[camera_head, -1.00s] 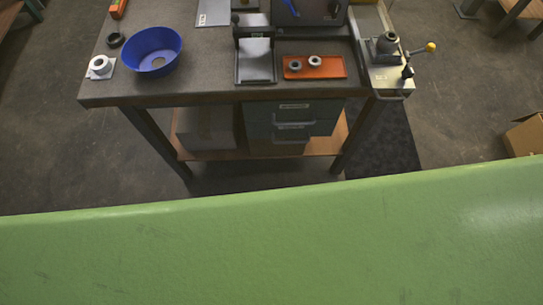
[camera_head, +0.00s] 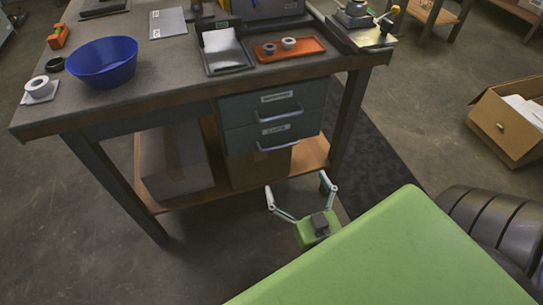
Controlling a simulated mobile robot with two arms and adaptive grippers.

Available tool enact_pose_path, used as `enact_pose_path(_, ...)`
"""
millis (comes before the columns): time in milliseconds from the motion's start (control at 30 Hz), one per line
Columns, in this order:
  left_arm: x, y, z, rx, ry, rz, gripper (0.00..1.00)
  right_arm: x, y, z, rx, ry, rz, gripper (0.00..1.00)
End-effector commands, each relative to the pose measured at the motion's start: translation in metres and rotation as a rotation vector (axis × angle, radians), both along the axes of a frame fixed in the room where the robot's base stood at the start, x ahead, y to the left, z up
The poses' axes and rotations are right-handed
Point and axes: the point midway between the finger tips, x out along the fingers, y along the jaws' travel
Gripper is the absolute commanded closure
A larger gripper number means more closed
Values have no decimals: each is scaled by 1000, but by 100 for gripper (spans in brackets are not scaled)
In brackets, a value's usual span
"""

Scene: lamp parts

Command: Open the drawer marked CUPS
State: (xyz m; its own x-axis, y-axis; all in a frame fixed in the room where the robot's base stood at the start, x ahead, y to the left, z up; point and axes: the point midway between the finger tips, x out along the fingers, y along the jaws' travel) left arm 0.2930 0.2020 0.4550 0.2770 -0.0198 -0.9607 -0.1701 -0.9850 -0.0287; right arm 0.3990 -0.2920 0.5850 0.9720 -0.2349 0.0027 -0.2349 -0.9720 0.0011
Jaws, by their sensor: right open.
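The drawer marked CUPS (camera_head: 250,136) is the lower of two grey drawers under the right side of the workbench. It has a label, a silver bar handle (camera_head: 279,144), and looks shut. The upper drawer (camera_head: 246,105) has its own label, too small to read, and a similar handle. My right gripper (camera_head: 298,192) is below and in front of the drawers, its two fingers spread wide and empty, apart from the handle. My left gripper is not in view.
The workbench (camera_head: 150,92) carries a blue bowl (camera_head: 103,64), a white roll (camera_head: 38,88), an orange tray (camera_head: 290,50) and a dark tray (camera_head: 226,58). A box (camera_head: 174,160) stands on the lower shelf. An open carton (camera_head: 508,128) is on the floor at right.

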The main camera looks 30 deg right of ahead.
Motion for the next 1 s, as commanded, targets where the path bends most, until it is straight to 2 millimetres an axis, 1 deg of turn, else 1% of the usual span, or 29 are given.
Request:
enact_pose_path(167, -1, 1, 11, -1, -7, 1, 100, 28, -7, 2, 0, -6, 0, 4)
enact_pose_path(300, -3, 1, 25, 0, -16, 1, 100, 57, -13, 1, 0, -5, 1, 4)
enact_pose_path(500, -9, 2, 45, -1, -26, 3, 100, 96, -22, 0, 0, -3, 1, 4)
enact_pose_path(600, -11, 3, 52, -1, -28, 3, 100, 111, -26, 0, 1, 0, 1, 4)
enact_pose_path(700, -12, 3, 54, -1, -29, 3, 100, 121, -29, 0, 0, 0, 1, 4)
enact_pose_path(800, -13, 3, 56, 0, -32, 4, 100, 127, -30, 0, 0, 2, 1, 4)
enact_pose_path(1000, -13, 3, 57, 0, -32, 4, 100, 130, -31, 0, -1, 2, 1, 4)
